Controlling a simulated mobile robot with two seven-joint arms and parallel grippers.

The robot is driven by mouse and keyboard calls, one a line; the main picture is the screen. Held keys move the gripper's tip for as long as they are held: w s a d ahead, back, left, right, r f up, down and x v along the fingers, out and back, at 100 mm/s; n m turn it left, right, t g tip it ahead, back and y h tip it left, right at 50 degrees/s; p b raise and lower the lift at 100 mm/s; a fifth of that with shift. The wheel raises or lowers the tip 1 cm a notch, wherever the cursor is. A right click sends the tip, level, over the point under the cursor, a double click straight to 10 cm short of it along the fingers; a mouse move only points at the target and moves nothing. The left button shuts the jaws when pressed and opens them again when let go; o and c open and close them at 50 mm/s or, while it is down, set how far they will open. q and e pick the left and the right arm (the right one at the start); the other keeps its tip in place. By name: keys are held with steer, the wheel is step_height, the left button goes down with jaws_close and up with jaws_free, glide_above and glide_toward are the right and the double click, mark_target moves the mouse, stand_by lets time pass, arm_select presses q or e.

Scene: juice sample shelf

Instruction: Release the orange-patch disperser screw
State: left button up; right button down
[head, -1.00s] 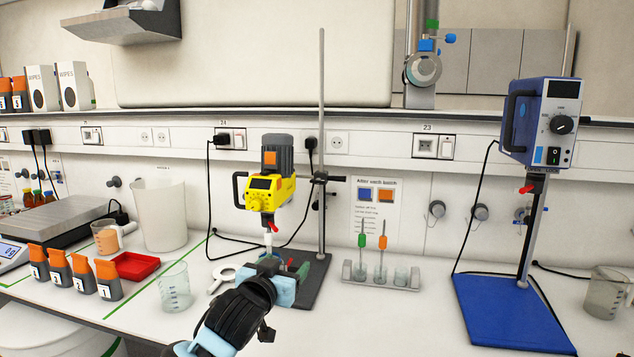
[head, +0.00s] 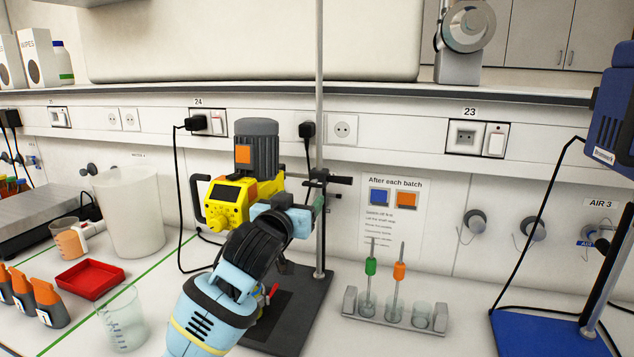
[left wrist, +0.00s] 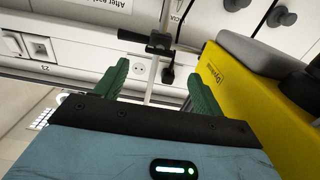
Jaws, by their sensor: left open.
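The yellow disperser (head: 226,198), with an orange patch (head: 242,154) on its grey motor, is mounted on an upright rod (head: 320,110). A dark clamp with a black screw handle (head: 341,180) sits on the rod beside it. In the left wrist view, the black screw handle (left wrist: 131,36) and rod lie beyond the fingertips, and the yellow housing (left wrist: 235,95) is at right. My left gripper (head: 319,201) is open and empty, just below the clamp; its green fingers (left wrist: 158,75) are apart. My arm hides the disperser's lower part. My right gripper is not in view.
A rack (head: 395,317) with green and orange tools stands right of the dark stand base (head: 300,300). A blue stand (head: 545,335) is at far right. A glass beaker (head: 121,320) and red tray (head: 90,279) are at left. A black cable hangs behind the disperser.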

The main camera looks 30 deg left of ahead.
mark_target(312, 186)
arm_select(q)
steer(key=shift+x, duration=3.75)
steer(key=c, duration=1)
